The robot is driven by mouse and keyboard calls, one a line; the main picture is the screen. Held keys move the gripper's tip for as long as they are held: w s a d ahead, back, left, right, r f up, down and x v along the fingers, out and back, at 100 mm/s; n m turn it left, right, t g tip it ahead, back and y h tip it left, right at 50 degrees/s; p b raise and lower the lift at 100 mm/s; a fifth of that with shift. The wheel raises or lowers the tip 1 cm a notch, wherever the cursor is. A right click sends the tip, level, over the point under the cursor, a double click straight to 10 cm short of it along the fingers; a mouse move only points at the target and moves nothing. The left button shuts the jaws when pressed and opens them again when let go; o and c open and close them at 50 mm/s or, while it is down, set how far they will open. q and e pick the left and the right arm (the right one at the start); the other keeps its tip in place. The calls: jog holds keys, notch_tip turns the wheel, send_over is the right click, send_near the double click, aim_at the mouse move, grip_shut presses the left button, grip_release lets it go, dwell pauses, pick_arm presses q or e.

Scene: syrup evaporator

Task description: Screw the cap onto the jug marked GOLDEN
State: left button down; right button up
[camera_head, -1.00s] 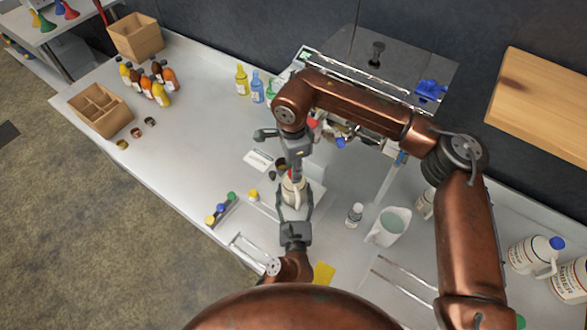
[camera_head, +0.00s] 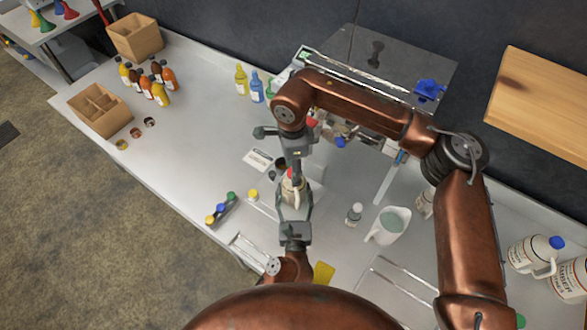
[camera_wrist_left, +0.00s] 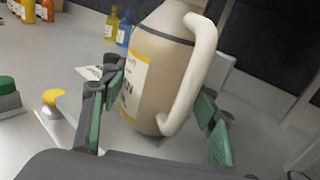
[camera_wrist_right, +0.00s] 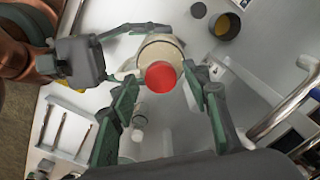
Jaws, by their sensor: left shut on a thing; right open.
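The cream jug (camera_head: 293,193) stands upright on the bench, with its handle and part of its label in the left wrist view (camera_wrist_left: 163,75). Only the end of the label's word, like "EN", is readable. My left gripper (camera_head: 295,207) is shut around the jug's body. A red cap (camera_wrist_right: 160,77) sits on top of the jug in the right wrist view; a sliver of it shows in the head view (camera_head: 291,171). I cannot tell how tight it is. My right gripper (camera_wrist_right: 158,95) is open above the jug, its fingers apart on both sides of the cap.
A rack of coloured caps (camera_head: 220,208) and a yellow cap (camera_head: 253,192) lie left of the jug. A white bottle (camera_head: 354,213) and a pitcher (camera_head: 390,225) stand to the right. Small bottles (camera_head: 257,90) and the evaporator (camera_head: 380,65) are behind.

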jog(key=shift+r, duration=2.2)
notch_tip(320, 180, up, 2)
jog(key=n, duration=0.6)
jog(key=shift+n, duration=0.4)
jog(key=n, duration=0.2)
jog(key=r+n, duration=0.1)
jog(key=n, duration=0.3)
jog(key=shift+r, duration=0.25)
jog(key=shift+f, duration=4)
jog(key=shift+c, duration=0.5)
